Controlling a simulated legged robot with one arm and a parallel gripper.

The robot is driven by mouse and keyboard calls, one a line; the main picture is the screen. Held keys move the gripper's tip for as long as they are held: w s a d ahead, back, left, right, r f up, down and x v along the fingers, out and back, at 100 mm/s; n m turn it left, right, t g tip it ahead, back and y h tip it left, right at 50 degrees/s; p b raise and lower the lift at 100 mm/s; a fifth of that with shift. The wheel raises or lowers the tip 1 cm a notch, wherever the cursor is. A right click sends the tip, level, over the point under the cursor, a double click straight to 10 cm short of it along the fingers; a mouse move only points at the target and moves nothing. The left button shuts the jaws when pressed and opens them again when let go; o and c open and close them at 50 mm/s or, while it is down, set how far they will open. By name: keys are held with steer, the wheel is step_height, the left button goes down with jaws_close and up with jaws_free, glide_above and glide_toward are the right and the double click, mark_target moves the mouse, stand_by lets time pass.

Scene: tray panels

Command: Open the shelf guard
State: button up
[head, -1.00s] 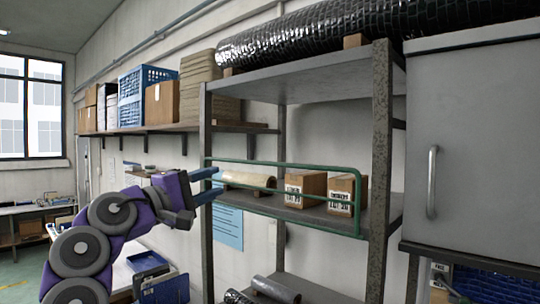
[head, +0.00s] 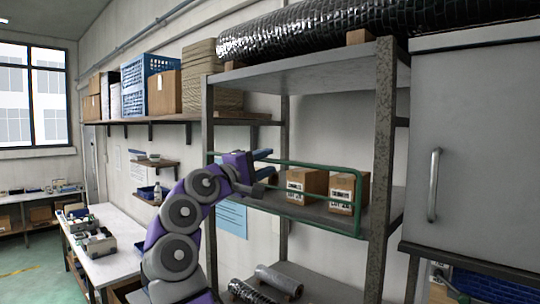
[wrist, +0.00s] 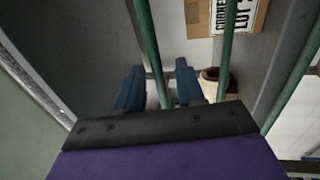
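The shelf guard (head: 360,208) is a green tube frame across the front of the middle shelf, upright before the boxes. My gripper (head: 266,163) is open, its two blue fingers pointing at the left part of the guard. In the wrist view my gripper (wrist: 158,88) shows its fingers apart, with one green guard rail (wrist: 149,42) running between them in the picture. A second rail passes right of the fingers. I cannot tell whether the fingers touch the guard. The guard's left end is partly hidden behind my arm.
Two cardboard boxes (head: 307,186) stand on the shelf behind the guard. A grey cabinet (head: 475,140) with a handle is at the right. A metal post (head: 384,150) stands beside the guard's right end. Rolls (head: 275,282) lie on the lower shelf.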

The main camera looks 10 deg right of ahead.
steer(key=x, duration=0.2)
steer(key=shift+w+d+p, duration=0.1)
steer(key=shift+w+p, duration=0.25)
steer(key=shift+w, duration=0.1)
steer(key=shift+c, duration=0.5)
steer(key=shift+d+r, duration=0.1)
steer(key=shift+d, duration=0.2)
steer(key=c, duration=0.5)
jaws_close()
